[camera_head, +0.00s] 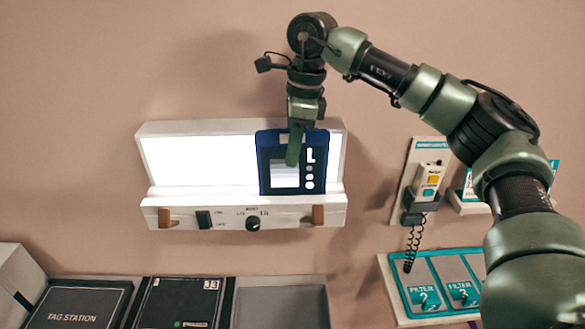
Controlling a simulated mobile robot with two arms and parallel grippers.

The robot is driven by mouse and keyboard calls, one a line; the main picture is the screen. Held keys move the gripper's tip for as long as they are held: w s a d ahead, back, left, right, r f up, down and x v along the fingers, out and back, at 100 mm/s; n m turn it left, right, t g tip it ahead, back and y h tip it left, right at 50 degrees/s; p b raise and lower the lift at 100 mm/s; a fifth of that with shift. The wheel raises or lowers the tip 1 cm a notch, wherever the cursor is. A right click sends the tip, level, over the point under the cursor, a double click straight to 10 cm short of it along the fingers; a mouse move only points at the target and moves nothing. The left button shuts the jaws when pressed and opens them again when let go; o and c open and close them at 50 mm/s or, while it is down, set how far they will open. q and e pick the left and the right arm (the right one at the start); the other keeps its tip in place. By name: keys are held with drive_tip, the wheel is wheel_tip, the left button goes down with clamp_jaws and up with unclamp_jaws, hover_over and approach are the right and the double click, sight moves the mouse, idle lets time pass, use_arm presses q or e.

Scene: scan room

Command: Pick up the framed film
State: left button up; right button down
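The framed film (265,168) has a dark blue frame with a white L and white dots down its right side. It stands upright at the right part of the lit white viewer (190,160), its lower edge at the viewer's front ledge. My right gripper (294,150) comes down from above at the film's top edge. One green finger shows in front of the film's upper middle. The other finger is hidden, so I cannot tell whether the gripper is closed on the frame. My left gripper is out of view.
The viewer's front has a black switch (204,220), a knob (253,223) and two brown tabs. A handset (428,182) with a coiled cord hangs at the right, above a teal filter board (440,285). A tag station box (78,303) and dark trays line the bottom.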

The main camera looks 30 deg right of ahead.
drive_tip(key=shift+r, duration=0.1)
wheel_tip(320, 180, up, 7)
drive_tip(key=shift+w+r+b, duration=0.1)
drive_tip(key=shift+r+b, duration=0.05)
drive_tip(key=shift+b, duration=1.1)
wheel_tip(320, 180, up, 13)
drive_tip(key=p, duration=0.3)
drive_tip(key=shift+f, duration=0.25)
